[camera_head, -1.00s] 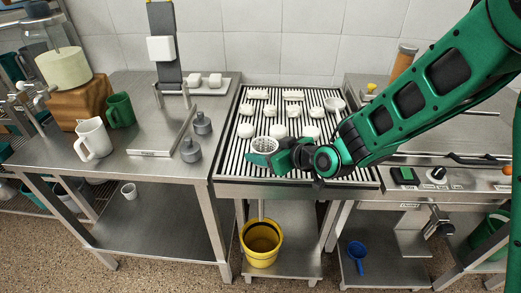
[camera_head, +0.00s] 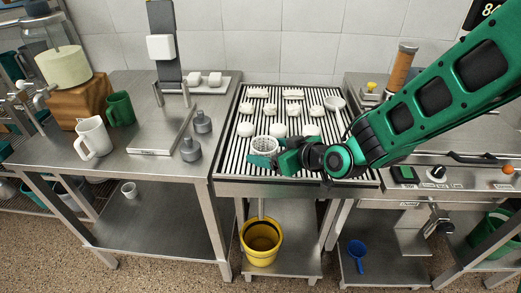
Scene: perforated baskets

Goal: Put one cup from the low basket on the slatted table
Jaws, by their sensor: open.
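The slatted table (camera_head: 232,165) stands in the middle, with dark gaps between pale slats. A small white perforated, round vessel (camera_head: 265,144) is on its front left part; I cannot tell whether it is a cup or a basket. My gripper (camera_head: 262,158) is open, low over the slats at the vessel's near side, partly in front of it; contact cannot be told. A small white cup (camera_head: 129,190) stands on the lower shelf at left. A white mug (camera_head: 92,138) and a green mug (camera_head: 120,110) stand on the left counter. I cannot pick out a low basket holding cups.
Several small white pieces (camera_head: 278,131) lie in rows on the slats behind my gripper. Two grey weights (camera_head: 190,149) stand on the left counter near a scale. A yellow bucket (camera_head: 261,240) sits below the table. My arm covers part of the right side.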

